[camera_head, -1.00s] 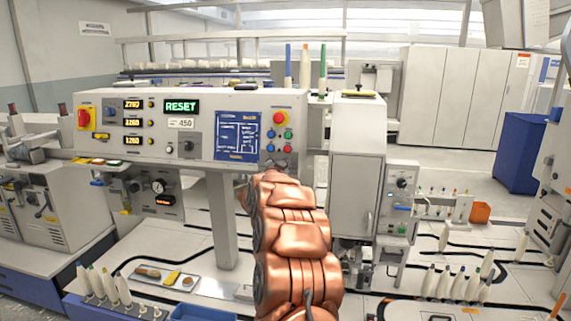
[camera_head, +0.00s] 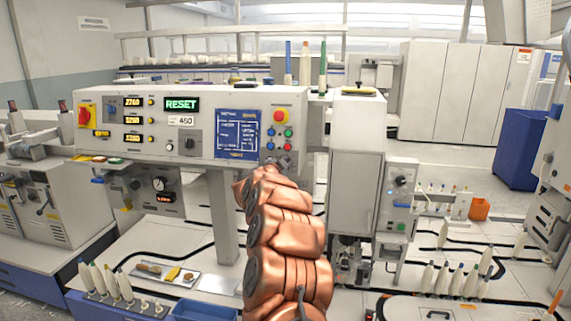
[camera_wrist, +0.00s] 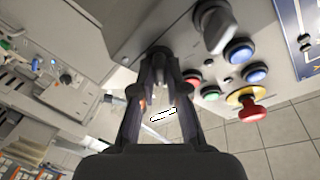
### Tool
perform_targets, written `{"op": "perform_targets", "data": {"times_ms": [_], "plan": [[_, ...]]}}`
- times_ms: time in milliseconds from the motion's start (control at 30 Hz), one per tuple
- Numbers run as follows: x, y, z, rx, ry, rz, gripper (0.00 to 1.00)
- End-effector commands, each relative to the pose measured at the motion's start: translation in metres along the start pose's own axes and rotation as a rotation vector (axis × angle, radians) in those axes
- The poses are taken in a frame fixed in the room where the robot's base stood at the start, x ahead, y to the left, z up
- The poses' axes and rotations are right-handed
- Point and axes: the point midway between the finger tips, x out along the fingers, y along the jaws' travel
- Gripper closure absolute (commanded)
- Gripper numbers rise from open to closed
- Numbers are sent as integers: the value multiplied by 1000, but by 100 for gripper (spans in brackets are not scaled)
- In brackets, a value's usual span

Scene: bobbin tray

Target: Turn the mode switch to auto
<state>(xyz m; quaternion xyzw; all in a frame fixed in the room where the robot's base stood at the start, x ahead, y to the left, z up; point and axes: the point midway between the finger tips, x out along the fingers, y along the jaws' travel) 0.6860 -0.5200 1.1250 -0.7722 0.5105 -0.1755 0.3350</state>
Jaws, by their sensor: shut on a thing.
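My gripper (camera_wrist: 160,62) is shut on a dark knob (camera_wrist: 159,51) at the panel's lower edge in the wrist view; the fingers hide most of it, and I cannot read a label or its setting. A grey selector knob (camera_wrist: 214,30) sits beside it, apart from the fingers. In the head view my gripper (camera_head: 284,165) reaches the bottom right corner of the grey control panel (camera_head: 200,98), below the coloured buttons. My copper-coloured arm rises to it from below.
A red emergency button (camera_wrist: 252,108) and several blue buttons (camera_wrist: 238,51) are close to the fingers. A blue diagram plate (camera_head: 237,134) is left of the buttons. A grey cabinet (camera_head: 356,165) stands just right of the arm. Upright bobbins (camera_head: 457,285) stand below right.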

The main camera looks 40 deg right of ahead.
Motion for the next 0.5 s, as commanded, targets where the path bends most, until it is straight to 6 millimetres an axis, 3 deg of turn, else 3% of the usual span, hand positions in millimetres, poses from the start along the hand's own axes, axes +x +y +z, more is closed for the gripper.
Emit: {"op": "perform_targets", "data": {"times_ms": [167, 200, 400, 500], "plan": [[0, 2, 3, 0, -4, 3, 100], [0, 2, 3, 0, -4, 3, 85], [0, 2, 1, 0, -2, 2, 64], [0, 1, 1, -1, -2, 2, 61]]}}
